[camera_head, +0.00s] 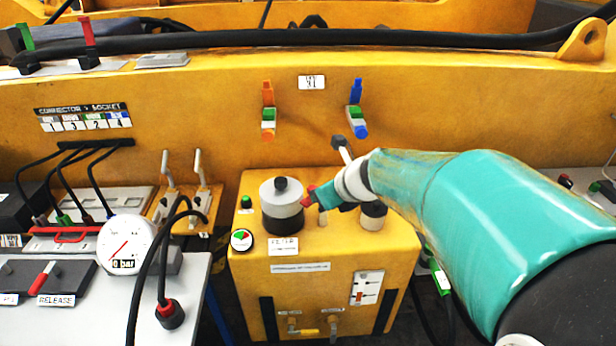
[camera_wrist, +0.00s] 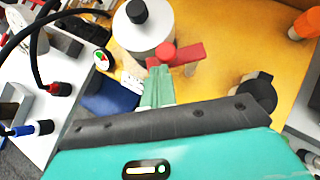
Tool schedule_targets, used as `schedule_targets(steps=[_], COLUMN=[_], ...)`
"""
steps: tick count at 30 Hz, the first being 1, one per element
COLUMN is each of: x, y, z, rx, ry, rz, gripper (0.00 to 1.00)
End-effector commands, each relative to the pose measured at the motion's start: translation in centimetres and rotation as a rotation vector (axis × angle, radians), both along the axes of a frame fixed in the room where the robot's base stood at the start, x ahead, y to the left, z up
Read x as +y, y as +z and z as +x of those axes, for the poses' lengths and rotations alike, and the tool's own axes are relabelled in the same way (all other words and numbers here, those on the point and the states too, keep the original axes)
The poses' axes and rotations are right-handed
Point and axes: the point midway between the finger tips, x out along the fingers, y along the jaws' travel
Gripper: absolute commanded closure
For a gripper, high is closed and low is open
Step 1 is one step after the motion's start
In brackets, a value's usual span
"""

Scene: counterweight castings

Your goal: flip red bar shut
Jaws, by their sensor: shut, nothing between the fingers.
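A short red bar (camera_wrist: 182,54) with a rounded end sits on a pale post beside the grey-and-white filter canister (camera_wrist: 143,30). In the head view the red bar (camera_head: 308,196) shows just right of the canister (camera_head: 282,205), partly hidden by my gripper. My gripper (camera_wrist: 158,82) is shut and empty, its green fingertips close to the red bar's rounded end. I cannot tell whether they touch it. In the head view my gripper (camera_head: 322,197) reaches in from the right over the yellow filter box (camera_head: 335,260).
A black-capped fitting (camera_head: 373,215) stands right of the bar, under my arm. A green-and-red gauge (camera_head: 241,240) is at the box's left. Other red parts are a looped handle (camera_head: 65,235) by the connectors, a RELEASE lever (camera_head: 42,278) and an upright lever (camera_head: 88,32) at the far left.

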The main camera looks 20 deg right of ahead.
Motion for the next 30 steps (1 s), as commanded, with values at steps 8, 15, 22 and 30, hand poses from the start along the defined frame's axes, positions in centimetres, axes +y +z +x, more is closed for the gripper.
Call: schedule_targets(steps=[8, 15, 22, 30], x=[1.5, 2.3, 2.7, 2.9], y=[0.0, 0.0, 0.0, 0.0], z=[1.7, 2.9, 3.6, 3.9], rx=[-0.001, -0.001, 0.0, -0.001], ry=[-0.118, -0.117, -0.117, -0.119], rz=[0.0, 0.0, -0.001, 0.0], gripper=[1.0, 1.0, 1.0, 1.0])
